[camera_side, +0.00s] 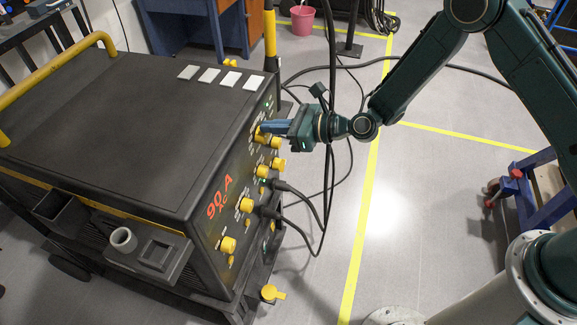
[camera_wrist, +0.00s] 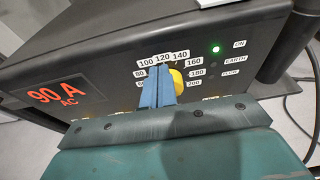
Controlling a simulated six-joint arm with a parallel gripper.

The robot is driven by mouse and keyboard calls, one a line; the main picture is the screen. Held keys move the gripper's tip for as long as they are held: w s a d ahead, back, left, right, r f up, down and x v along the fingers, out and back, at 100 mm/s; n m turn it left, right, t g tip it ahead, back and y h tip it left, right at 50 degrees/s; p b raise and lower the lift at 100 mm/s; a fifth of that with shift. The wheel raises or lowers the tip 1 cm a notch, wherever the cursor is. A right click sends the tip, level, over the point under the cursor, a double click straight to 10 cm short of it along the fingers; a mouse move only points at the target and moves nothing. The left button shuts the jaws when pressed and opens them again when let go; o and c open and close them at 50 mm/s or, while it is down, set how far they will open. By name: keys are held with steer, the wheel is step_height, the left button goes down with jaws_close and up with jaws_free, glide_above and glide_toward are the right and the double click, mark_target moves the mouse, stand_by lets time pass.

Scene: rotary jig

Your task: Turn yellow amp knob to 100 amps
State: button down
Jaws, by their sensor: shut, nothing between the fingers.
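The yellow amp knob (camera_wrist: 178,82) is on the dark front panel of the welding machine (camera_side: 120,120). The knob's pointing direction is hidden. I cannot tell whether the fingers touch it. In the side view my gripper (camera_side: 264,127) is at the panel's upper far part. The red display (camera_wrist: 57,92) reads 90 A AC.
Other yellow knobs, such as a lower one (camera_side: 228,244), stick out from the panel. Black cables (camera_side: 305,205) plug into it and hang in front. A green light (camera_wrist: 215,49) glows right of the dial. The floor right of the machine is mostly open.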

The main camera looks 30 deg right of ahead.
steer(key=shift+f, duration=0.25)
stand_by(0.9)
steer(key=shift+w+d, duration=0.2)
steer(key=shift+d, duration=0.05)
steer(key=shift+r, duration=0.1)
stand_by(0.4)
steer(key=shift+r, duration=0.3)
steer(key=v, duration=0.3)
steer(key=f+v, duration=0.1)
steer(key=v, duration=0.1)
steer(key=shift+s+d, duration=0.4)
stand_by(0.5)
